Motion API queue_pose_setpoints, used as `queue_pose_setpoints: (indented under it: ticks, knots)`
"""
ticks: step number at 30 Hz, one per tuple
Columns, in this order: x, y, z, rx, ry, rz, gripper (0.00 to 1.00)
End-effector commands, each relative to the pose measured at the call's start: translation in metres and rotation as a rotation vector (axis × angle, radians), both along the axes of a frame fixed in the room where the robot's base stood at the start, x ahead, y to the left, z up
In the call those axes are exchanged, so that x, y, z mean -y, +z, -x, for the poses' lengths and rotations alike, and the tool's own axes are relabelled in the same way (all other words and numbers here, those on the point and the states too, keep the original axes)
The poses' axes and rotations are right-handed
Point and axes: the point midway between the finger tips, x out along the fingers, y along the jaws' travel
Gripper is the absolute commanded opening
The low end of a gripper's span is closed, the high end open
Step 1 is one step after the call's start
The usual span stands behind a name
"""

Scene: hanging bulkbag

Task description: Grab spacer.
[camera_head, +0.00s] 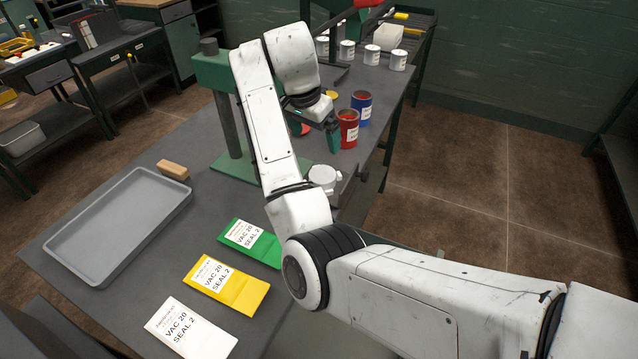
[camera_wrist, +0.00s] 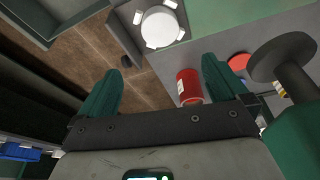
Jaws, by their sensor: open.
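My gripper (camera_head: 334,140) is over the bench near its right edge, with one green finger showing in the head view. In the wrist view my gripper (camera_wrist: 160,68) has its two green fingers wide apart with nothing between them. A tan block (camera_head: 174,170) lies on the bench behind the grey tray, far left of my gripper; I cannot tell whether it is the spacer. A red disc (camera_head: 303,130) lies partly hidden behind my arm; it also shows in the wrist view (camera_wrist: 238,62). A yellow disc (camera_head: 332,94) lies farther back.
A red can (camera_head: 349,127) and a blue can (camera_head: 362,104) stand close to my gripper. A white round part (camera_head: 322,177) sits at the bench edge. A green stand (camera_head: 228,125), a grey tray (camera_head: 60,235) and green, yellow and white packets (camera_head: 228,287) occupy the bench.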

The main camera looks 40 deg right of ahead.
Motion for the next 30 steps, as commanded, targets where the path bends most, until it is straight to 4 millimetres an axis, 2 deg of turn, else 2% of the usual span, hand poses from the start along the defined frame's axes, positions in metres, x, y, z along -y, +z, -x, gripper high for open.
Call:
queue_pose_setpoints:
  ticks: [1,3,11,21,26,30]
  knots:
    - [0.0,-0.013,0.0,0.0,0.0,0.0,1.0]
    - [0.0,-0.023,0.0,0.0,0.0,0.0,1.0]
    - [0.001,-0.04,0.0,-0.001,0.0,0.0,1.0]
    - [0.013,-0.083,-0.002,-0.003,0.0,0.0,1.0]
    - [0.016,-0.092,-0.002,-0.002,-0.001,-0.001,1.0]
    - [0.022,-0.108,-0.003,-0.004,-0.001,-0.002,1.0]
